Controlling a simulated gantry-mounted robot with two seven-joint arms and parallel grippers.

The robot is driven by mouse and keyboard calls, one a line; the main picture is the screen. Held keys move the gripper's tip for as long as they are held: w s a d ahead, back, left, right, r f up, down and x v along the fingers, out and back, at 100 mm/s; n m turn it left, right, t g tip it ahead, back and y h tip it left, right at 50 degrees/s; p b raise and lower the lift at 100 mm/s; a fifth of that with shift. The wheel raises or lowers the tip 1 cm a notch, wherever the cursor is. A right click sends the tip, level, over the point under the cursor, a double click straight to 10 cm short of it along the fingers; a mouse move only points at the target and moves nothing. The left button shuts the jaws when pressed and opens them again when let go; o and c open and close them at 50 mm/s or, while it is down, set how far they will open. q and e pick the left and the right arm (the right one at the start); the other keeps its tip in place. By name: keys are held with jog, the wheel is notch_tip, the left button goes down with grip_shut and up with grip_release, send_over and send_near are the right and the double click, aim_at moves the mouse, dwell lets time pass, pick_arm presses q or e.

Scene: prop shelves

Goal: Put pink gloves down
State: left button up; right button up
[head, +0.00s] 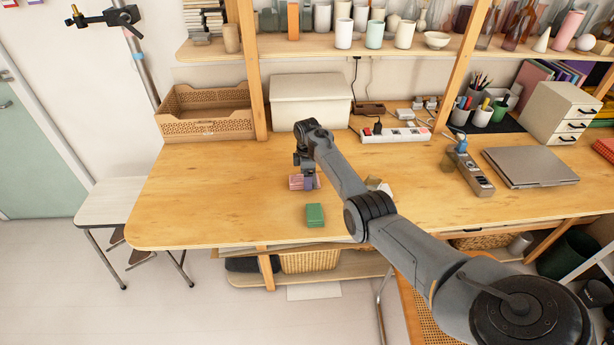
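A small pink item (296,182), which looks like the pink gloves, is at the middle of the wooden table, at or just above its top. It is too small to make out its shape, and a purple patch shows at its right side. My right gripper (306,176) points down right over it, its fingers at the item. The fingers are too small and too covered to show whether they are open or shut on it. My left gripper is not in view.
A green box (315,215) lies near the front edge. A white box (310,101), a woven basket (206,112) and a power strip (395,134) stand behind. A laptop (530,167) lies right. The table's left part is clear.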

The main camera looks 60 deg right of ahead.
jog(key=shift+o, duration=1)
jog(key=shift+r, duration=0.15)
notch_tip(320, 180, up, 11)
jog(key=p, duration=0.3)
jog(key=s+a+f+t+h, duration=0.1)
jog(key=s+a, duration=0.1)
jog(key=a, duration=0.5)
jog(key=s+a+f+m+t+h, duration=0.1)
jog(key=s+a+f, duration=0.1)
jog(key=a, duration=0.6)
jog(key=s+a+f+t+h, duration=0.2)
jog(key=a, duration=0.5)
jog(key=shift+s+a+f+p, duration=0.1)
jog(key=shift+s+a+p, duration=0.05)
jog(key=shift+a+p, duration=0.15)
jog(key=s+a+f+m+y, duration=0.2)
jog(key=s+a, duration=0.8)
jog(key=s+a+f+m+y, duration=0.2)
jog(key=s+a+f, duration=0.1)
jog(key=s+a, duration=0.8)
jog(key=shift+s+f, duration=0.2)
jog(key=shift+f, duration=0.1)
